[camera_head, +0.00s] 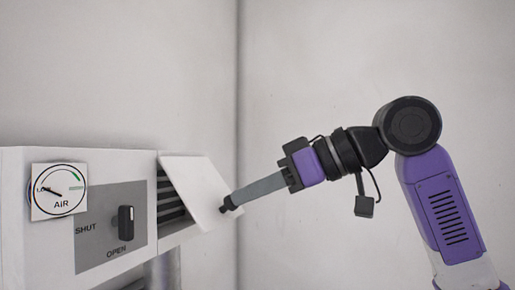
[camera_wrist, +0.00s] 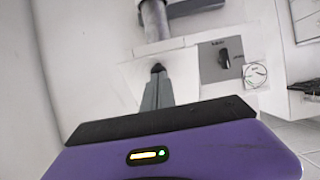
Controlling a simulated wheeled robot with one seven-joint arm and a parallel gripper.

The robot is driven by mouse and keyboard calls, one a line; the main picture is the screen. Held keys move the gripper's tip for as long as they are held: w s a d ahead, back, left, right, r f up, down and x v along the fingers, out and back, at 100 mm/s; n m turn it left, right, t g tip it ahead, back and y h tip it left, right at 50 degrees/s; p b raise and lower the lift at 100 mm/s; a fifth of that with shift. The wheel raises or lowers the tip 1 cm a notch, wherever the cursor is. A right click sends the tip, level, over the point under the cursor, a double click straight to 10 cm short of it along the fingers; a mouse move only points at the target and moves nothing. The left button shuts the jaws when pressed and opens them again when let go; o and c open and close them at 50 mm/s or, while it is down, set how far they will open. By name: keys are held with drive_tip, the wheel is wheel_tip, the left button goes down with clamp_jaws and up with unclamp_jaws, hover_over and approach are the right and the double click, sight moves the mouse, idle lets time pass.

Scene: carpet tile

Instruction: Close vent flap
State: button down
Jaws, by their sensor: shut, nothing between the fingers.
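The white vent flap (camera_head: 198,185) stands tilted out from the right part of the white housing, its top edge against the housing. Dark slats (camera_head: 168,200) show in the gap behind it. My gripper (camera_head: 228,203) is shut and empty, with its tip at the outer face of the flap near the lower right edge. I cannot tell whether it touches. In the wrist view my shut fingers (camera_wrist: 157,70) point at the pale flap (camera_wrist: 183,72).
A grey plate (camera_head: 88,240) reads SHUT and OPEN, and its black handle (camera_head: 125,222) stands upright above OPEN. A round AIR gauge (camera_head: 59,191) sits at the housing's left. A pipe (camera_head: 166,270) runs below.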

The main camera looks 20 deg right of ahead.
drive_tip(key=w+a+f+t+y+b, duration=0.1)
drive_tip(key=f+b, duration=0.1)
drive_tip(key=a+f+t+y+b, duration=0.1)
drive_tip(key=f+b, duration=0.1)
drive_tip(key=w+f+t+y+b, duration=0.1)
drive_tip(key=f+b, duration=0.1)
drive_tip(key=b, duration=0.1)
drive_tip(key=shift+w+a, duration=0.3)
drive_tip(key=shift+a, duration=0.1)
drive_tip(key=shift+w+a+f+t+y+b, duration=0.25)
drive_tip(key=shift+w+a+t+y+b, duration=0.1)
drive_tip(key=shift+w+a+b, duration=0.15)
drive_tip(key=shift+w+a+f+t+y+b, duration=0.25)
drive_tip(key=shift+w+a+t+b, duration=0.1)
drive_tip(key=shift+w+a, duration=0.15)
drive_tip(key=shift+d, duration=0.1)
